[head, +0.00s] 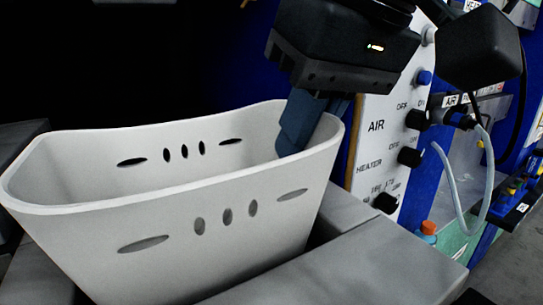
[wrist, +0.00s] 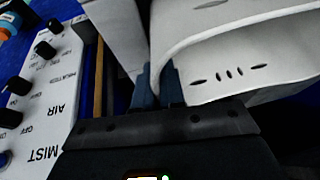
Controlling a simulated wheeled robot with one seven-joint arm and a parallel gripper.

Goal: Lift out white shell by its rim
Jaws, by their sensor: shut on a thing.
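The white shell (head: 85,240) is a tall tub with oval slots in its walls. It fills the left and middle of the head view, and its lower part is hidden behind a grey block. My gripper (head: 297,140) comes down from above at the shell's right end. Its blue-grey fingers are shut on the rim there, and one finger shows inside the shell. In the wrist view the shell (wrist: 230,50) lies beyond my gripper (wrist: 158,85), with the rim between the fingertips. I cannot tell whether the shell's bottom touches anything.
Grey blocks (head: 365,265) flank the shell at front and right. A white control panel (head: 378,150) with black knobs labelled AIR and HEATER stands close to the right of my gripper. A clear hose (head: 455,190) and an orange-capped bottle (head: 428,230) are further right.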

